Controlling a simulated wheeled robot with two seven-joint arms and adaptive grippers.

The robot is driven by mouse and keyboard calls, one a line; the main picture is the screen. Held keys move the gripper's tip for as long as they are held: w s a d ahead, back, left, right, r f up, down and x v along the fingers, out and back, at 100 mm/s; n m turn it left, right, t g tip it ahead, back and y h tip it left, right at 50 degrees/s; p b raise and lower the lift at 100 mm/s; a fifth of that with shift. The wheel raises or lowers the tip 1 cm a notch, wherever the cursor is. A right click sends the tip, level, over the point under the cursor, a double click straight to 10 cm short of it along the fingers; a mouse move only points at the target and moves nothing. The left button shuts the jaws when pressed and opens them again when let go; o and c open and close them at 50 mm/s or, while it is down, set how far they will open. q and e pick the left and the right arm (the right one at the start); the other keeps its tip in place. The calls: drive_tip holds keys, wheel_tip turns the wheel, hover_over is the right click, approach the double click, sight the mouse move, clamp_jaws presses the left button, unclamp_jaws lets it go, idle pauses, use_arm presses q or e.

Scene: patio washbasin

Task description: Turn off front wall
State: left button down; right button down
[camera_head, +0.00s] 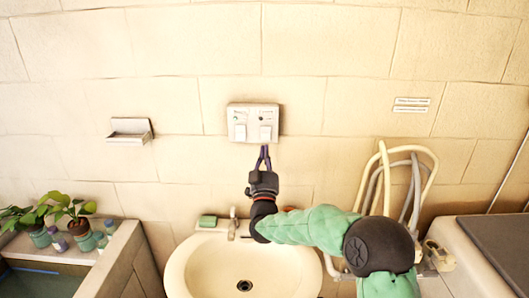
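A pale switch plate (253,108) is fixed to the tiled wall in the upper middle. It carries two white rockers, a left one (240,132) and a right one (266,133), with small marks above each. My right gripper (264,150) points up at the wall just below the plate, under the right rocker. Its thin dark fingers come together at the tips, and it looks shut with nothing in it. I cannot tell whether the tips touch the plate. My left gripper is not in view.
A cream washbasin (205,262) with a tap (233,222) and a green soap bar (208,221) stands below. A soap holder (130,131) is on the wall at left. Hoses (429,172) hang at right beside a white unit (462,250). Potted plants (72,209) stand at left.

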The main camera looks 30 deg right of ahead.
drive_tip(key=s+a+f, duration=0.2)
drive_tip(key=s+f, duration=0.2)
drive_tip(key=f, duration=0.2)
drive_tip(key=shift+s+a, duration=0.25)
drive_tip(key=shift+s, duration=0.05)
idle(0.3)
